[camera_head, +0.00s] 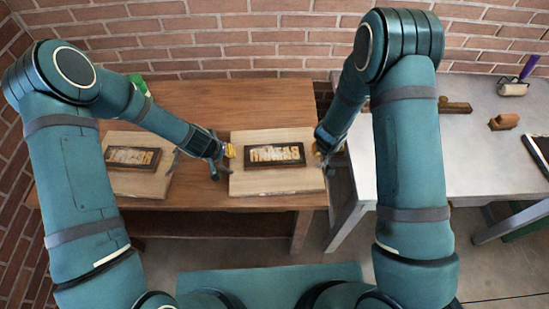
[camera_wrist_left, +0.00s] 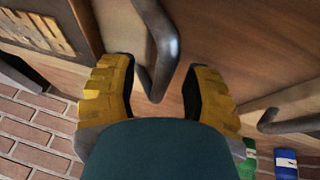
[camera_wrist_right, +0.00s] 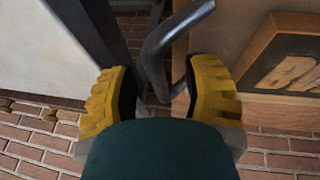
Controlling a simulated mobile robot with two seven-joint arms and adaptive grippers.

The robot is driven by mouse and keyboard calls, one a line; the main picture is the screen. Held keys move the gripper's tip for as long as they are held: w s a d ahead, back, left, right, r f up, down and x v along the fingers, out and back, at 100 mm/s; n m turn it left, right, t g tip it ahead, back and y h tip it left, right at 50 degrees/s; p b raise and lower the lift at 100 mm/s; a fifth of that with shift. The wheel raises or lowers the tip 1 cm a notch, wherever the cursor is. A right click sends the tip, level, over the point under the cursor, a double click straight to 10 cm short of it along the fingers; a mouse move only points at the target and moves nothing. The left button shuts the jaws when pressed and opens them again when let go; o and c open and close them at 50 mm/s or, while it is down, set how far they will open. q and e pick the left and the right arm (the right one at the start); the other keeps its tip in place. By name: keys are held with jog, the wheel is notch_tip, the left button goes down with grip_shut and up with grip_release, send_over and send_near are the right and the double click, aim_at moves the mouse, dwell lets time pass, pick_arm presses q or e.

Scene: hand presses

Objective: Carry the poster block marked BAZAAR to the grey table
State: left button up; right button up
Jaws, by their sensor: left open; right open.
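The BAZAAR poster block (camera_head: 274,178) is a pale wooden slab with a dark framed plate and raised tan letters. It lies on the brown wooden table (camera_head: 240,100), lettering turned away from me. Its first letters show in the right wrist view (camera_wrist_right: 290,75). A grey bar handle sticks out at each end. My left gripper (camera_head: 227,152) is open at the left end, that handle (camera_wrist_left: 163,50) between its fingers. My right gripper (camera_head: 322,150) is open at the right end, the other handle (camera_wrist_right: 165,45) between its fingers. The grey table (camera_head: 430,145) stands to the right.
A second, similar block (camera_head: 122,183) lies left on the wooden table; its lettering is unclear. The grey table holds a roller with a purple handle (camera_head: 526,70), a brown wooden piece (camera_head: 504,121) and a dark framed piece at right. Its front left part is clear. A gap separates the tables.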

pick_arm(q)
grip_shut()
pick_arm(e)
grip_shut()
pick_arm(q)
jog(key=shift+r, duration=0.3)
pick_arm(e)
jog(key=shift+r, duration=0.25)
